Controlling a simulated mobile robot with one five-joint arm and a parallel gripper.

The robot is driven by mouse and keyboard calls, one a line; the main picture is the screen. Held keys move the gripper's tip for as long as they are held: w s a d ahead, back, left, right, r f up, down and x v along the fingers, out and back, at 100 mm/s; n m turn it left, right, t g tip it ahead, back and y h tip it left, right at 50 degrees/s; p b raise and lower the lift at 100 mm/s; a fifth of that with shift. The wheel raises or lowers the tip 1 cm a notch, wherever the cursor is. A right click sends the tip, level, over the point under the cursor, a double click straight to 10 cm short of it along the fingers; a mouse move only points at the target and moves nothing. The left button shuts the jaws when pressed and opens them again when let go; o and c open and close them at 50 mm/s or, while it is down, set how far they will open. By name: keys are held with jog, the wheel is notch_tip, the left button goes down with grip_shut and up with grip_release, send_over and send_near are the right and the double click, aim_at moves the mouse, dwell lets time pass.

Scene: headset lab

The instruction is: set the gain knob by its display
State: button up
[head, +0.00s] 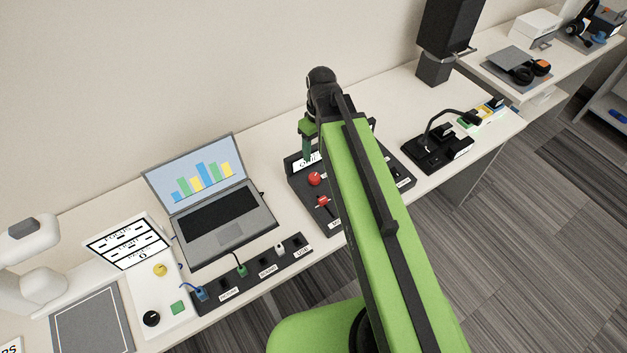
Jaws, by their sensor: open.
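My green arm reaches over the desk to a dark control panel (297,189). My gripper (307,146) is open and points down at the back of this panel, by a small white display (306,163) with dark writing too small to read. The arm hides the panel's middle, and I see no knob between the fingers. A red round control (314,179) and a red lever (322,201) show at the panel's left. At the lower left, a white panel (172,287) has a black knob (151,318). I cannot tell which control is the gain knob.
A laptop (210,205) stands left of the dark panel, with a black socket strip (255,270) in front. A black stand (437,150) and a tall speaker (445,40) are at the right. Bare desk lies behind the laptop.

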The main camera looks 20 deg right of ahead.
aim_at(315, 176)
jog(key=f+b, duration=0.3)
jog(key=f, duration=0.1)
jog(key=f+b, duration=0.8)
jog(key=f, duration=0.1)
jog(key=shift+s+a, duration=0.1)
jog(key=shift+a, duration=0.2)
jog(key=shift+r, duration=0.1)
grip_shut()
jog(key=shift+m, duration=1.5)
grip_release()
